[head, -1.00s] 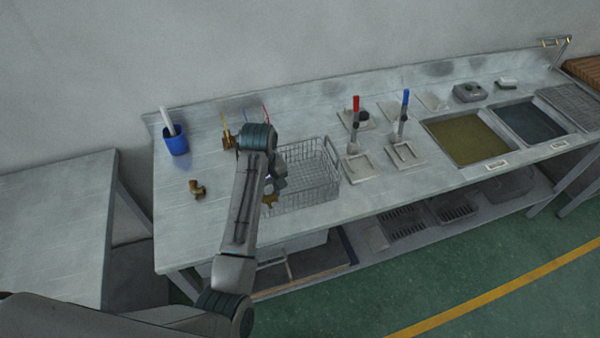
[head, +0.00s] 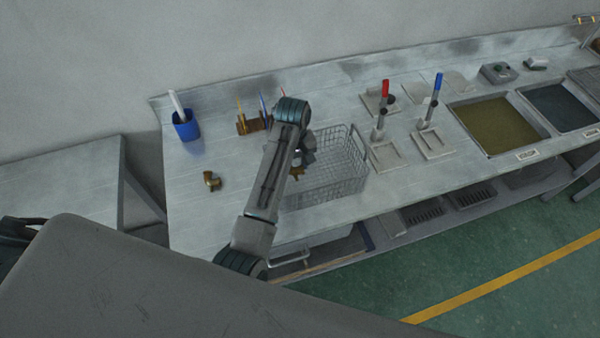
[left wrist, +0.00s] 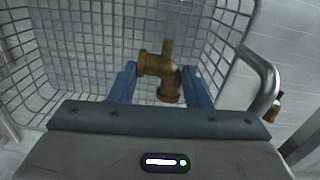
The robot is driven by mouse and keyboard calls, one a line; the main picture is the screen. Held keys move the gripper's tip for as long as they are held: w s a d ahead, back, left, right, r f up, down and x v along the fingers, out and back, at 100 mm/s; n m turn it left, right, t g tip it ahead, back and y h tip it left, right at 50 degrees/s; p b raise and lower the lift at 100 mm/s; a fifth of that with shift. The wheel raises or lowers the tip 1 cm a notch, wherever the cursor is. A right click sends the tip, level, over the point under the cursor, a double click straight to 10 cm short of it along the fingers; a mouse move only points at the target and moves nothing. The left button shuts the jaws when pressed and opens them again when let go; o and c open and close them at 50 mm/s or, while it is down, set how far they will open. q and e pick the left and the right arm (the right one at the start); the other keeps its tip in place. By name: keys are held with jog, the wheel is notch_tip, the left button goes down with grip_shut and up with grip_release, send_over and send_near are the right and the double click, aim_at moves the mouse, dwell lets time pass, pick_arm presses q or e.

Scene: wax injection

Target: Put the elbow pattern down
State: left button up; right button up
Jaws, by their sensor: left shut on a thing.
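A brass-brown elbow pattern (left wrist: 162,75) with a short upright stub sits between the blue fingers of my left gripper (left wrist: 160,84) in the left wrist view. The gripper is shut on it. Behind it in that view is the mesh of the wire basket (left wrist: 84,40). In the head view the held elbow pattern (head: 297,174) shows small beside my forearm, at the left end of the wire basket (head: 340,182). I cannot tell whether it touches the basket. My right gripper is not in view.
A second brass elbow (head: 211,181) lies on the bench (head: 205,225) left of my arm. Behind it stand a blue cup (head: 186,127) and a tool rack (head: 250,126). Right of the basket are clamp stands (head: 385,152) and a wax-coloured tank (head: 500,125). The bench's left front is clear.

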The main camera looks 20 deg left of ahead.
pick_arm(q)
jog(key=shift+s+d+f, duration=0.1)
jog(key=shift+s+f, duration=0.05)
jog(key=shift+f, duration=0.45)
notch_tip(320, 180, down, 4)
jog(key=shift+r+p, duration=0.15)
jog(key=shift+p, duration=0.65)
jog(key=shift+f, duration=0.35)
jog(key=o, duration=0.8)
jog(key=shift+c, duration=0.2)
jog(key=shift+o, duration=1.4)
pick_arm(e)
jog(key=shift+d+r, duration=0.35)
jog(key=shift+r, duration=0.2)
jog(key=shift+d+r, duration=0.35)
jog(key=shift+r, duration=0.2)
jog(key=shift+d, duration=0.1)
